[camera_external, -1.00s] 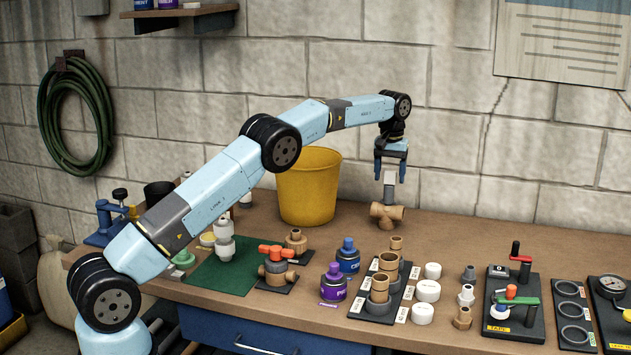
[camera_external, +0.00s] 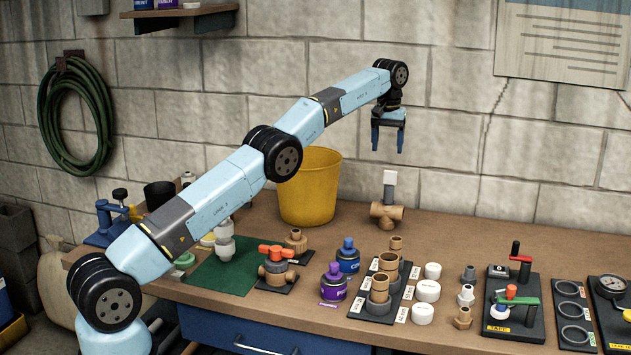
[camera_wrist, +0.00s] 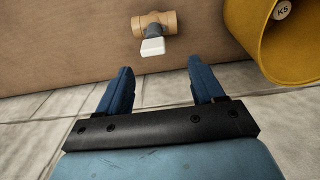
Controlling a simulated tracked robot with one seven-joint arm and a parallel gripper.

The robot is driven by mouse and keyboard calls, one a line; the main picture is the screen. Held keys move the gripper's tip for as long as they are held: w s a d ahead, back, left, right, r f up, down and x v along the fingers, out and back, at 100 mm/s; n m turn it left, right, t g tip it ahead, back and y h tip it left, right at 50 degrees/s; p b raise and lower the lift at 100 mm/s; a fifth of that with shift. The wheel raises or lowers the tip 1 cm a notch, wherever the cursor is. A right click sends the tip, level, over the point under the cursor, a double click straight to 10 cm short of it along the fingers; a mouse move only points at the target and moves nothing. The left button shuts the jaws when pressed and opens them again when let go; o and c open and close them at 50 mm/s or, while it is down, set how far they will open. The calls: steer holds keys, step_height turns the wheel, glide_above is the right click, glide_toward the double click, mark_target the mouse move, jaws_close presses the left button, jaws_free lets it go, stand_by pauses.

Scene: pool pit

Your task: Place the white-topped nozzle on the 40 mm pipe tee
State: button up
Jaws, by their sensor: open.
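The white-topped nozzle (camera_external: 390,184) stands upright on the tan pipe tee (camera_external: 387,214) at the back of the bench, right of the yellow bucket. Its grey lower part meets the tee's upward opening; how deep it sits I cannot tell. In the wrist view the nozzle's white top (camera_wrist: 152,47) and the tee (camera_wrist: 154,22) show ahead of the fingers. My gripper (camera_external: 388,150) is open and empty above the nozzle, apart from it. Its two blue fingers also show in the wrist view (camera_wrist: 163,82).
The yellow bucket (camera_external: 309,188) stands left of the tee. Purple (camera_external: 333,282) and blue (camera_external: 348,258) cans, a pipe-fitting board (camera_external: 377,309), white caps (camera_external: 427,291) and a red-handled valve (camera_external: 277,267) stand nearer the front.

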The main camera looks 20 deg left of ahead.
steer(key=s+a+r+t, duration=0.1)
steer(key=s+a+r, duration=0.1)
steer(key=a+r, duration=0.55)
steer(key=s+a+r, duration=0.2)
steer(key=a+r, duration=0.5)
steer(key=a, duration=0.2)
steer(key=s+a+r+t+h, duration=0.1)
steer(key=s+a+r, duration=0.2)
steer(key=s+a, duration=0.4)
steer(key=s+a+r+t, duration=0.1)
steer(key=s+a+r, duration=0.3)
steer(key=s+a, duration=0.3)
steer(key=s+a+f+t, duration=0.15)
steer(key=s+a, duration=0.35)
steer(key=s, duration=0.5)
steer(key=s+a+f, duration=0.3)
steer(key=s+a, duration=0.1)
steer(key=s, duration=0.5)
steer(key=s+a+f+t+y, duration=0.1)
steer(key=s+a+f, duration=0.3)
steer(key=s+f, duration=0.8)
steer(key=s, duration=0.4)
steer(key=shift+s+a+f, duration=0.15)
steer(key=shift+s+f, duration=0.15)
